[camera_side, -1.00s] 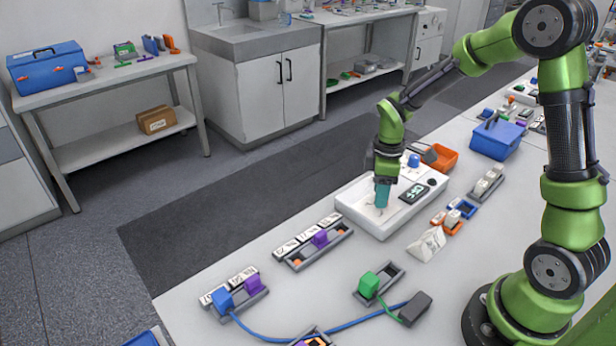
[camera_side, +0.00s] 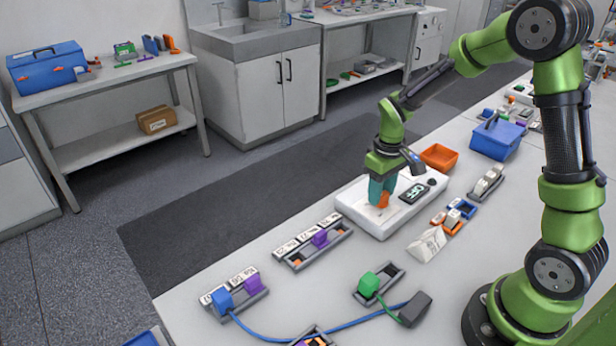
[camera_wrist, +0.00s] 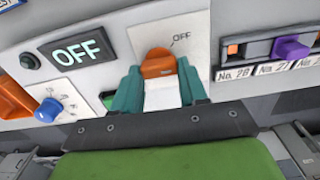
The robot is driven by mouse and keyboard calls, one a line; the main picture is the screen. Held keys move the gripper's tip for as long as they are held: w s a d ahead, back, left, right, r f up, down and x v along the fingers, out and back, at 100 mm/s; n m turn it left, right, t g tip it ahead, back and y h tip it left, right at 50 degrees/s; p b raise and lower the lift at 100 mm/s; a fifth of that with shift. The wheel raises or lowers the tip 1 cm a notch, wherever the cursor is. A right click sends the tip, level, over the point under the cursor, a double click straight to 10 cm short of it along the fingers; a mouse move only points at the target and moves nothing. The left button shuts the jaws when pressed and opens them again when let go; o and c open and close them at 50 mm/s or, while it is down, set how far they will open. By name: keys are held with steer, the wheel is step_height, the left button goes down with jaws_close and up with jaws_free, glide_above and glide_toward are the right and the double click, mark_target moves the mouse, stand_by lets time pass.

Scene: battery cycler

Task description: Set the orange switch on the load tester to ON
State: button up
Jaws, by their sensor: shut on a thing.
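The load tester (camera_side: 362,222) is a white box on the bench with a small dark display (camera_wrist: 79,52) that reads OFF. Its orange switch (camera_wrist: 158,63) sits in a white surround, with a printed OFF mark near its upper right in the wrist view. My gripper (camera_wrist: 159,84) is at the tester with its teal fingers on either side of the switch, shut on it. In the side view the orange switch (camera_side: 383,200) shows by the fingertips. An ON mark is not visible; the gripper covers part of the panel.
A blue dial (camera_wrist: 48,109) and a black button (camera_wrist: 30,61) are on the tester's panel. An orange bin (camera_side: 439,156) stands just behind it. A rack with a purple block (camera_side: 320,238) and number labels lies to the left. A white packet (camera_side: 427,243) lies at the front right.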

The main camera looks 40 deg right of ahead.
mark_target(383, 193)
steer(key=m, duration=0.3)
steer(key=shift+r+m, duration=0.1)
steer(key=shift+m, duration=0.2)
steer(key=shift+d+m, duration=0.15)
steer(key=shift+m, duration=1.75)
steer(key=o, duration=1.1)
steer(key=shift+c, duration=0.2)
step_height(383, 193, up, 17)
